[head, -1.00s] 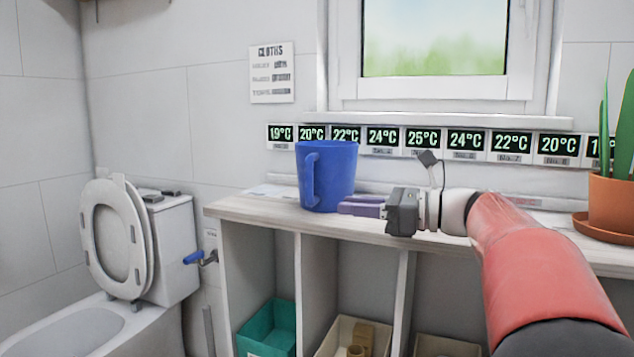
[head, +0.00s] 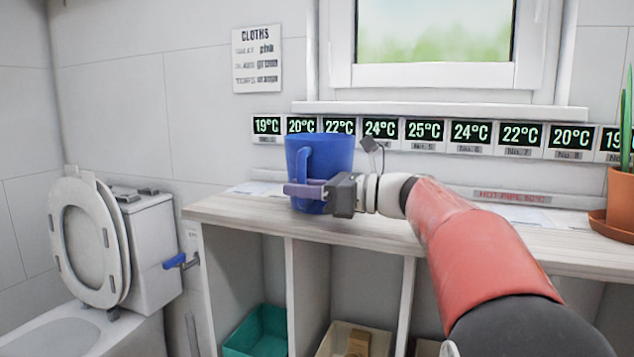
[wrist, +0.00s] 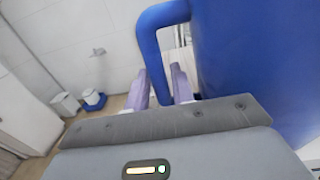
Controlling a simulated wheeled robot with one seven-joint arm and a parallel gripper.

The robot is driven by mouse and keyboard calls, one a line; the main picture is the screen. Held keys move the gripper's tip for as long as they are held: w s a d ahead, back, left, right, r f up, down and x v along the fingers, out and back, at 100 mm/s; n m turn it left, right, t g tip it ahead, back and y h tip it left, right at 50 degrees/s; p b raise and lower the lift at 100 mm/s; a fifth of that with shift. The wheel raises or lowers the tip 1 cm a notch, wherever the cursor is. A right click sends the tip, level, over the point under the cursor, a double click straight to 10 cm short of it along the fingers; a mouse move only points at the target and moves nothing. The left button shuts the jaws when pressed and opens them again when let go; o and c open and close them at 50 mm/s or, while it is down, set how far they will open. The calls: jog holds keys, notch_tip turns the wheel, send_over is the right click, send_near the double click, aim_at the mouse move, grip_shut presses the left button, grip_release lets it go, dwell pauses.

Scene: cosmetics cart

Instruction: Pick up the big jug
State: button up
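The big blue jug (head: 335,155) stands upright on the wooden shelf top, with its handle (head: 303,167) facing me. In the wrist view the jug (wrist: 250,65) fills the right side and its handle (wrist: 150,40) curves down at the centre. My gripper (head: 297,189) is in front of the jug at the handle's lower part. In the wrist view the purple fingers of my gripper (wrist: 164,88) are apart, one on each side of the handle. Any contact with the handle is too small to tell. The handle's lower end is partly hidden.
Temperature displays (head: 424,131) line the wall behind. Below are a teal bin (head: 258,332) and a cream bin (head: 340,340). A toilet (head: 92,245) stands at left.

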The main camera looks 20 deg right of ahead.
jog(key=shift+w+a, duration=0.1)
grip_shut()
dwell(1.3)
jog(key=shift+r, duration=0.1)
